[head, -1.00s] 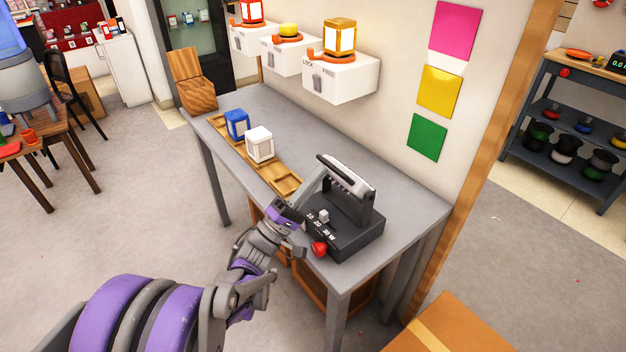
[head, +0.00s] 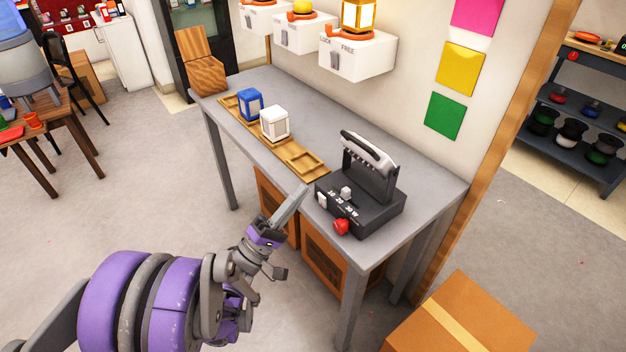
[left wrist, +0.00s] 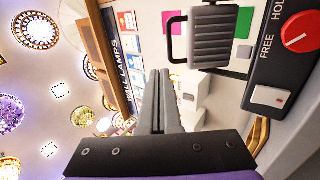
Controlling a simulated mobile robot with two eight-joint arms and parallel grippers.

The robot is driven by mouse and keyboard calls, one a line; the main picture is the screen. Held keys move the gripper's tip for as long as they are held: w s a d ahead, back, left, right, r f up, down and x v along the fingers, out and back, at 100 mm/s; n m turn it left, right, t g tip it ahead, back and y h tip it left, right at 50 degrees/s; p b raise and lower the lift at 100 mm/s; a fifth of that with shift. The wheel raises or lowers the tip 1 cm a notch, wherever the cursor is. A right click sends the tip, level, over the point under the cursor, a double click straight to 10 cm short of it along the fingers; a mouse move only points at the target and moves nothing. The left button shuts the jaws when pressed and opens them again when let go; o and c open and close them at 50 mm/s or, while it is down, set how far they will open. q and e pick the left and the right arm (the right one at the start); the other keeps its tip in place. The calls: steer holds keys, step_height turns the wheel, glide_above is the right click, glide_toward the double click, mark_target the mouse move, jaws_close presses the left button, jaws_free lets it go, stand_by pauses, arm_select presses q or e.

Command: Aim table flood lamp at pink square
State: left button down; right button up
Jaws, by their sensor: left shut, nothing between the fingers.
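In the left wrist view, the lamp head (left wrist: 212,38) and the red knob marked FREE and HOLD (left wrist: 299,32) show large. The pink square (head: 477,14) is the top one on the wall, cut by the picture's top edge. My left gripper (head: 301,190) is shut and empty, left of the lamp and apart from it. My right gripper is not in view.
A yellow square (head: 460,68) and a green square (head: 444,115) hang below the pink one. A wooden tray (head: 304,162) holds a blue lantern (head: 250,104) and a white lantern (head: 274,122). White wall boxes (head: 357,56) overhang the table. A cardboard box (head: 462,318) stands at front right.

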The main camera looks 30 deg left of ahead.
arm_select(q)
steer(key=m+g+p, duration=0.3)
steer(key=m+p, duration=0.4)
steer(key=m, duration=0.2)
glide_toward(342, 132)
step_height(342, 132, up, 3)
steer(key=s+d, duration=0.1)
steer(key=s, duration=0.2)
steer(key=w+r+m+g+y+p, duration=0.2)
steer(key=w+r+m+g+p, duration=0.3)
steer(key=m, duration=0.5)
steer(key=shift+t, duration=0.7)
steer(key=p+x, duration=0.1)
steer(key=x, duration=0.7)
steer(key=shift+w+d+p, duration=0.25)
steer(key=shift+d+p, duration=0.05)
steer(key=shift+p, duration=0.05)
steer(key=shift+s+a+f, duration=0.25)
steer(key=shift+s+f, duration=0.1)
steer(key=shift+f, duration=0.2)
steer(key=shift+s+a+f, duration=0.25)
steer(key=shift+s+f, duration=0.15)
steer(key=shift+f, duration=0.15)
steer(key=shift+s+a+f, duration=0.15)
steer(key=shift+s+f, duration=0.3)
steer(key=shift+f, duration=0.1)
